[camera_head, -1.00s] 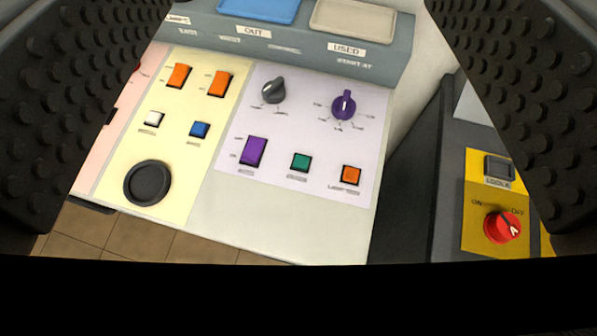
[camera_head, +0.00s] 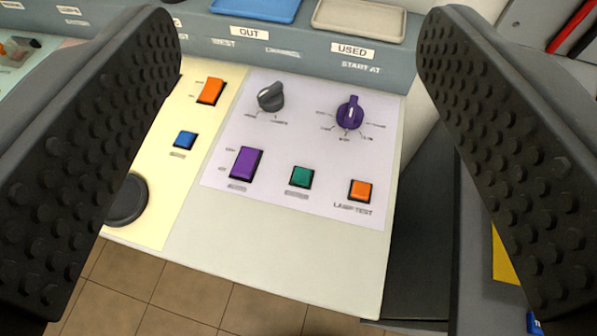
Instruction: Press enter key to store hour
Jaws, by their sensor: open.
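My gripper (camera_head: 298,165) is open, with one black studded finger at each side of the picture and nothing between them. Between the fingers lies a sloping control panel (camera_head: 270,245). Its lilac section holds a green button (camera_head: 301,176), a purple rocker (camera_head: 246,163), an orange lamp test button (camera_head: 361,190), a grey knob (camera_head: 271,97) and a purple knob (camera_head: 350,112). The small labels under the green button and purple rocker are too blurred to read. I cannot tell which key is enter.
The yellow section has an orange rocker (camera_head: 210,91), a blue button (camera_head: 185,139) and a black round knob (camera_head: 128,200), partly behind the left finger. Blue (camera_head: 256,9) and beige (camera_head: 358,18) trays sit above. A dark cabinet (camera_head: 425,240) stands right; tiled floor (camera_head: 200,298) lies below.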

